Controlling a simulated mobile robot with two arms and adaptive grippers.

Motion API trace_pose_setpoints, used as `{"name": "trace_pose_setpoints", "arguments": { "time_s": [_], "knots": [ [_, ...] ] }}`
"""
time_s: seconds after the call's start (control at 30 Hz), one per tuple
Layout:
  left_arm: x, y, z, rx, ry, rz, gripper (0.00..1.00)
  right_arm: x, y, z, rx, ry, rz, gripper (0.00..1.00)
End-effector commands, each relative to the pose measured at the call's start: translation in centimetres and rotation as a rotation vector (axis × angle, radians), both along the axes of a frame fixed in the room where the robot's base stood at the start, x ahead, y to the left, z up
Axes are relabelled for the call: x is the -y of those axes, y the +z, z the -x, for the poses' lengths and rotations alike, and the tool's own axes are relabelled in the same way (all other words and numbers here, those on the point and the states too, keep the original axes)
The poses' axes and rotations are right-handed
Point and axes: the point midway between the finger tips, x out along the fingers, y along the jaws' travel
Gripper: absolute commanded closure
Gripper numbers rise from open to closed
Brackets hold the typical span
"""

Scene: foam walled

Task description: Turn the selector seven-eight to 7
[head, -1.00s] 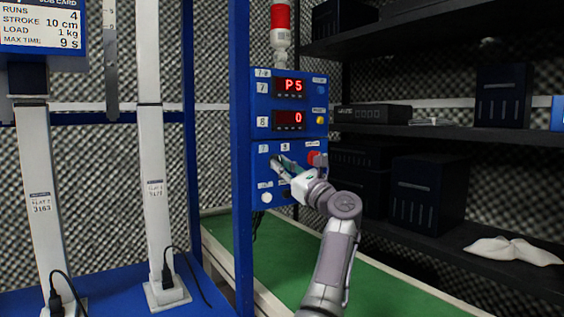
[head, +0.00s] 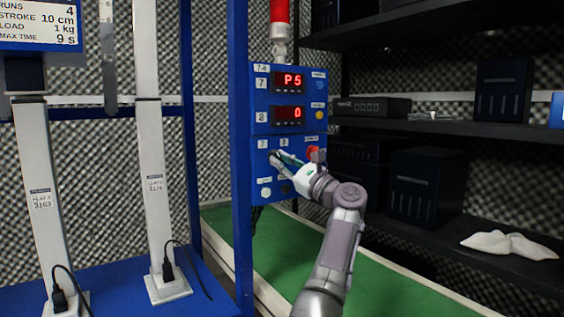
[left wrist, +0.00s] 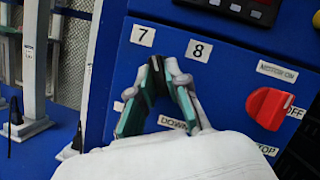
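The selector seven-eight is a black knob (left wrist: 156,76) on the blue control panel, below the white labels 7 (left wrist: 143,35) and 8 (left wrist: 199,50) in the left wrist view. It stands nearly upright in that view, but which label it points to is hard to tell. My left gripper (left wrist: 162,72) has its teal-padded fingertips on either side of the knob, close against it. In the head view my left gripper (head: 279,160) is at the panel's lower box (head: 262,172) and largely hides the knob. My right gripper is not in view.
A red switch (left wrist: 269,107) marked OFF sits right of the knob. Displays reading P5 (head: 289,80) and 0 (head: 288,113) are above. A blue post (head: 240,150) stands just left of the panel, and dark shelves (head: 440,127) are at the right.

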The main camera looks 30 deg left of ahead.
Motion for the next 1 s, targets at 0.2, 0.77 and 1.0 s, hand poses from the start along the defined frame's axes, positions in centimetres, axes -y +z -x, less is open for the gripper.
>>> {"name": "trace_pose_setpoints", "arguments": {
  "time_s": [0.2, 0.77, 1.0],
  "knots": [
    [0.0, -0.1, 0.0, -0.001, 0.0, 0.001, 0.6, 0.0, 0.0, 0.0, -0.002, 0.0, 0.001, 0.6],
    [4.9, -1.8, 0.8, -0.004, -0.005, 0.0, 0.6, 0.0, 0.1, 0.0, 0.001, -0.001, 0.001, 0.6],
    [9.2, -3.4, 1.6, -0.003, -0.002, 0.001, 0.6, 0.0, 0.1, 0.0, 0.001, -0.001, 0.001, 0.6]
  ]
}}
